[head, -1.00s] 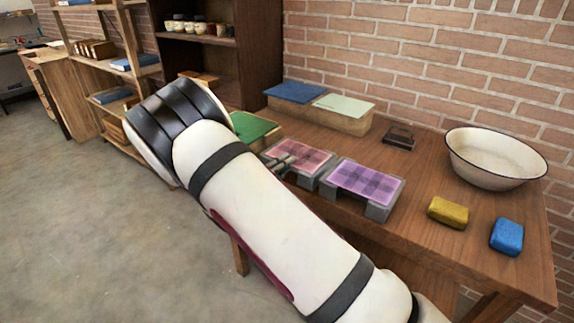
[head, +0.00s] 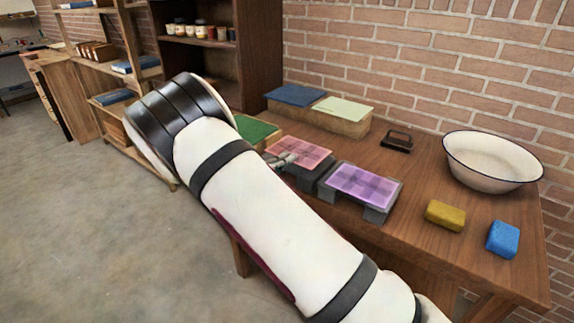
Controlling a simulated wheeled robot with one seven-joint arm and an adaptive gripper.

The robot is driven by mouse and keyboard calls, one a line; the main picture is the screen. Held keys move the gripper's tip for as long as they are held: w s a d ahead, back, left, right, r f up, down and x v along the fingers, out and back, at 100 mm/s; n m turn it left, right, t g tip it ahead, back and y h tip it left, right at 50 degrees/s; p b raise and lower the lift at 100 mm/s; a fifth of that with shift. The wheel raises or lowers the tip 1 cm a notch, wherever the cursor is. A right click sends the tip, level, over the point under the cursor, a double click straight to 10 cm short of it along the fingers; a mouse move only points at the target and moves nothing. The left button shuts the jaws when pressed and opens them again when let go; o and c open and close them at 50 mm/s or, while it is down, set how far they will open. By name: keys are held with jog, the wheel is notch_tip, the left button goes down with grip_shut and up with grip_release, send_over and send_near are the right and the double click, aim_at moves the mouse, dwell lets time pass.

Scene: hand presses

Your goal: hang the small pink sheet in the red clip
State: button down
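The small pink sheet (head: 306,151) is in the head view, above a low grey press bed on the wooden table, left of a purple sheet. It looks slightly raised, with the bed dark beneath it. My gripper (head: 283,160) is at the sheet's near left edge. Its fingers look closed on that edge, though they are small in the picture and partly hidden by my arm. The red clip is not visible in this view.
The purple sheet (head: 364,186) lies on its own grey bed. A yellow block (head: 445,215), a blue block (head: 503,239) and a white basin (head: 492,165) are to the right. Blue and pale green pads (head: 343,108) sit on a wooden block behind. A green pad (head: 254,129) is left.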

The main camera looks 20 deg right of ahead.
jog(key=shift+r, duration=0.25)
jog(key=r+p+v, duration=0.3)
jog(key=p+v, duration=0.1)
jog(key=v, duration=1.8)
jog(key=shift+p, duration=0.3)
dwell(0.6)
dwell(0.3)
